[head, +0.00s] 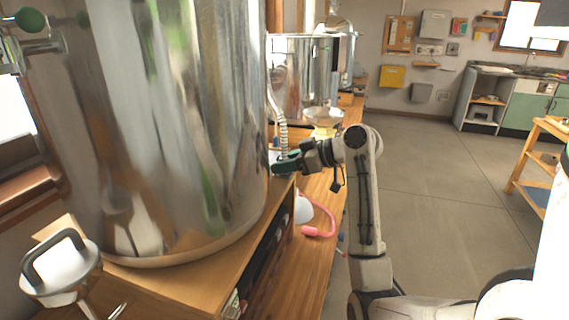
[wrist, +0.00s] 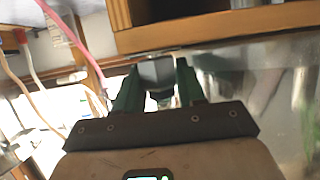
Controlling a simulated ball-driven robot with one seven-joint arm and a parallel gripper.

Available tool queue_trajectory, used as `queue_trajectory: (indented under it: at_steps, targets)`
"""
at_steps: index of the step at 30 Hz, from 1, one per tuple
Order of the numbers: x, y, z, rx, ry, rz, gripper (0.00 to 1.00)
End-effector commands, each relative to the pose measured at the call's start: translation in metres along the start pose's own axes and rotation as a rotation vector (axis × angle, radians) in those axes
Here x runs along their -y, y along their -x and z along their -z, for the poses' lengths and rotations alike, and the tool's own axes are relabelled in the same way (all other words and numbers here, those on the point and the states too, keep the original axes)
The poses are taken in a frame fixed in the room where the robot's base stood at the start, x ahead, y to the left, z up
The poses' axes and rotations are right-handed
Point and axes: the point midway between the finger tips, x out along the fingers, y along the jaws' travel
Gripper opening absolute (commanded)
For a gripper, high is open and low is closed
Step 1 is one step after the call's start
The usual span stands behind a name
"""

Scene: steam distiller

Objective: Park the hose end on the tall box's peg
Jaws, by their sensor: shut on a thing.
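My gripper (head: 279,163) is beside the lower right side of the large steel vessel in the head view. In the wrist view its green fingers (wrist: 157,80) are shut on a grey, blocky piece (wrist: 156,70), which looks like the hose end. A pale ribbed hose (head: 281,118) hangs down behind the big vessel and reaches toward my gripper; the join between hose and grey piece is hidden. I cannot pick out the tall box or its peg with certainty in either view.
The large steel vessel (head: 175,120) fills the left on a wooden bench (head: 190,270). A pink hose (head: 326,213) lies below my gripper. A second steel vessel (head: 300,75) stands behind. A wooden edge (wrist: 220,27) is close in the wrist view. The floor (head: 430,190) at right is clear.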

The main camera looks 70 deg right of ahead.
Motion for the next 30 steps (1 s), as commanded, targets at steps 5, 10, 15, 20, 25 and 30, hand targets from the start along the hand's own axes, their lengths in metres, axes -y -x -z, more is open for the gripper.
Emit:
queue_trajectory:
  at_steps: [5, 10, 15, 20, 25, 30]
  targets:
    - [0.000, 0.000, 0.000, -0.001, 0.000, 0.000, 0.53]
    - [0.000, 0.000, 0.000, 0.000, 0.000, 0.000, 0.69]
    - [0.000, 0.000, 0.000, 0.000, 0.000, 0.000, 0.69]
    - [0.000, 0.000, 0.000, 0.001, -0.001, 0.000, 0.69]
    - [0.000, 0.002, 0.004, 0.000, 0.000, 0.000, 0.69]
    - [0.000, 0.006, 0.015, 0.000, 0.000, 0.000, 0.69]
